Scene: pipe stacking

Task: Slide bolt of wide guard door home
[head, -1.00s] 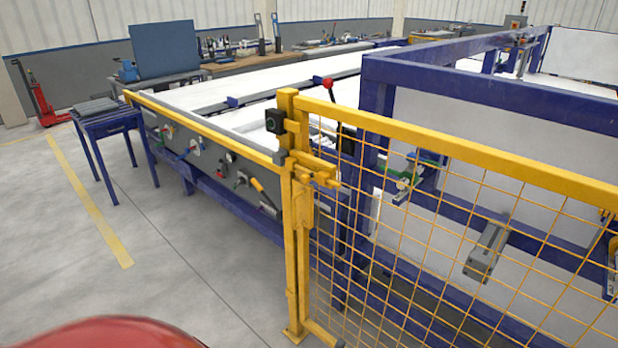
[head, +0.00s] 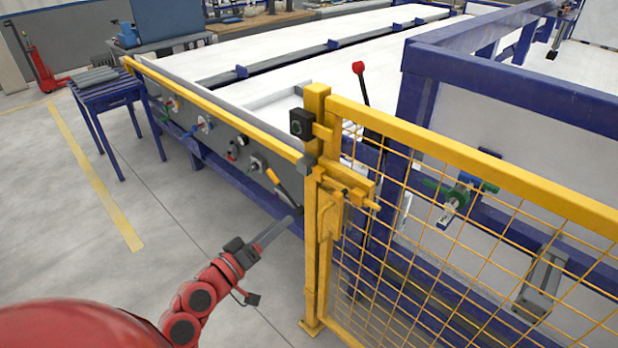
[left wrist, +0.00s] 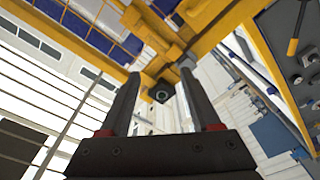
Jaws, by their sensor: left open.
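The wide guard door (head: 480,165) is a yellow frame with wire mesh, standing at the right of the head view beside a yellow post (head: 317,230). The yellow bolt (head: 352,186) sits at the latch near the top of the post, and it also shows in the left wrist view (left wrist: 160,62). I cannot tell how far the bolt is slid. My left gripper (head: 290,222) is low and to the left of the post, apart from the bolt. In the left wrist view its two fingers (left wrist: 163,92) are spread and empty, pointing up toward the latch. My right gripper is not visible.
A black switch box (head: 300,124) is fixed on the post. A long bench with a yellow rail (head: 210,108) and valves runs behind. A blue frame (head: 520,82) stands behind the door. A small blue table (head: 105,92) is at the left.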

